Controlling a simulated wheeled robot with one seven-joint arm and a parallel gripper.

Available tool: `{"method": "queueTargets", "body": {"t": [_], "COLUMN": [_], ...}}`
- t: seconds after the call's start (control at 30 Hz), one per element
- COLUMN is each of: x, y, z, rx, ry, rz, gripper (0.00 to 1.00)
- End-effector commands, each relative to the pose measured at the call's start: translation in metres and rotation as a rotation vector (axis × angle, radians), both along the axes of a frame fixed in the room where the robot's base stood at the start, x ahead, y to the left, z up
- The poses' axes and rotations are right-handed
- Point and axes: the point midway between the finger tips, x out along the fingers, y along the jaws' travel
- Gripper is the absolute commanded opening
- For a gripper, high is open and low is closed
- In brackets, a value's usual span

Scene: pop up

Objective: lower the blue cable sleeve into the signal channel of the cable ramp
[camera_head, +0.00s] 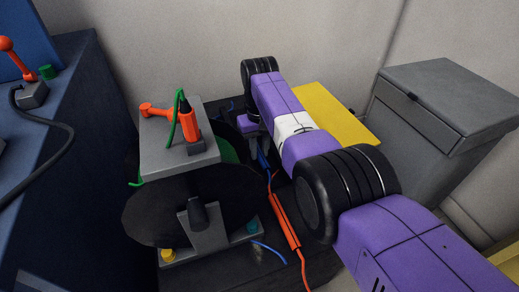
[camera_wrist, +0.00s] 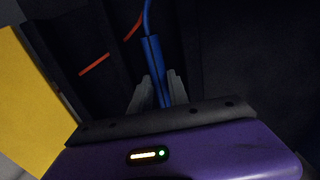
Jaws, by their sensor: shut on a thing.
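My gripper (camera_head: 256,148) is shut on the blue cable sleeve, one finger on each side of it in the wrist view (camera_wrist: 159,82). The blue cable sleeve (camera_wrist: 152,58) is a slim tube with a blue cable leaving its far end; in the head view only a bit of blue (camera_head: 263,159) shows below the fingers. The dark cable ramp, with a yellow lid (camera_head: 338,114) standing open beside it, lies under my arm. Dark channel edges (camera_wrist: 95,35) show near the sleeve. I cannot tell whether the sleeve touches the channel; my wrist hides much of the ramp.
An orange sleeve (camera_head: 284,220) with an orange cable lies in front of my gripper. A cable reel (camera_head: 160,208) and a grey-topped stand (camera_head: 165,160) with an orange tool are close on the left. A grey cabinet (camera_head: 435,125) stands at the right.

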Motion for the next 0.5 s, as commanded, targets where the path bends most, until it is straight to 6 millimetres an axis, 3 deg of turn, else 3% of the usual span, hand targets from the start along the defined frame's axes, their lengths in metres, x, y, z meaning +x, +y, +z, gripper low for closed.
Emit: {"method": "queueTargets", "body": {"t": [0.3,0.33,0.43,0.5], "x": [0.0001,0.0001,0.0001,0.0001], "y": [0.0,0.0,0.0,0.0], "z": [-0.0013,-0.0012,-0.0013,-0.0013], "rx": [0.0,0.0,0.0,0.0], "ry": [0.0,0.0,0.0,0.0], "rz": [0.0,0.0,0.0,0.0], "gripper": [0.0,0.25,0.45,0.47]}}
